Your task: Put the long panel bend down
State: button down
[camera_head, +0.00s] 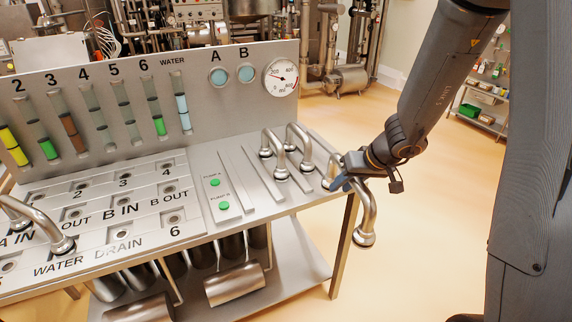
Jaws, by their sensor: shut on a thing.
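A shiny steel U-shaped pipe bend (369,207) is in my gripper (345,174), just off the right end of the steel panel table. One leg hangs down past the table edge and ends in a round flange. The other leg is near the table corner and partly hidden by the jaws. I take it to be the long panel bend. My gripper is shut on it. I cannot tell whether the bend touches the table.
Two bends (273,139) (303,137) stand upright on the table's right part, left of my gripper. Another bend (38,216) sits on the labelled port panel (147,228). Green pump buttons (215,182) lie between. A gauge wall (130,66) rises behind. Floor (425,255) right is clear.

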jog(key=w+r, duration=0.2)
jog(key=r, duration=0.3)
jog(key=w+r+n, duration=0.1)
jog(key=w+r, duration=0.2)
jog(key=r, duration=0.2)
jog(key=w+a+r+n, duration=0.1)
jog(key=w+r, duration=0.1)
jog(key=r, duration=0.3)
jog(key=shift+w+r+g+y, duration=0.1)
jog(key=shift+w+g+y, duration=0.1)
jog(key=shift+g+y, duration=0.15)
jog(key=shift+s+f, duration=0.1)
jog(key=shift+f, duration=0.1)
jog(key=shift+a, duration=0.15)
